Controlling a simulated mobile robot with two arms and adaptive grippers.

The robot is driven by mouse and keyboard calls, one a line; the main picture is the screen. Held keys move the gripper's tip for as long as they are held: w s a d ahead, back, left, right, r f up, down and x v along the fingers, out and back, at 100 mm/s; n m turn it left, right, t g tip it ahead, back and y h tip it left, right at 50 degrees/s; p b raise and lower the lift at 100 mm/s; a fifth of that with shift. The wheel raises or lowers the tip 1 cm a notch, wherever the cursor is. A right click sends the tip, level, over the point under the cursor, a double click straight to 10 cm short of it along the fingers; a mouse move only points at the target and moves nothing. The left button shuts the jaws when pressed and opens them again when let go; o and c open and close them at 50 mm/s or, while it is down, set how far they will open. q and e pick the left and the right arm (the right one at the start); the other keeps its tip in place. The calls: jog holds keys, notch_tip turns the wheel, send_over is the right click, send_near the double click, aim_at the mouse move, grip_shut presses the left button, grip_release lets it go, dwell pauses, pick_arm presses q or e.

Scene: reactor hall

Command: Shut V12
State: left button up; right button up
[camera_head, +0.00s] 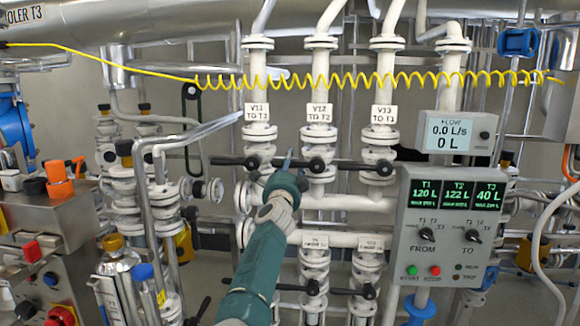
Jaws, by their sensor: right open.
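The V12 label (319,112), reading "TO T2", is on the middle white pipe. Below it is the V12 valve with a black hub and handle (317,164). The black bars by V12 and V13 lie roughly level and run close together, so where each handle ends is hard to tell. My right gripper (291,168), on a teal arm, reaches up from below. It is open, just left of the V12 hub and in front of the pipes. I cannot tell whether it touches the handle. My left gripper is not in view.
V11 (257,112) with its level black handle is left, V13 (384,115) right. A coiled yellow hose (350,82) crosses above. The flow display (455,135) reads 0.0 L/s. The tank panel (446,228) stands at right. Two lower valves (314,287) sit below.

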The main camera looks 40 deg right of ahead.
jog(key=v, duration=0.7)
jog(key=shift+w, duration=0.1)
jog(key=shift+a+f, duration=0.1)
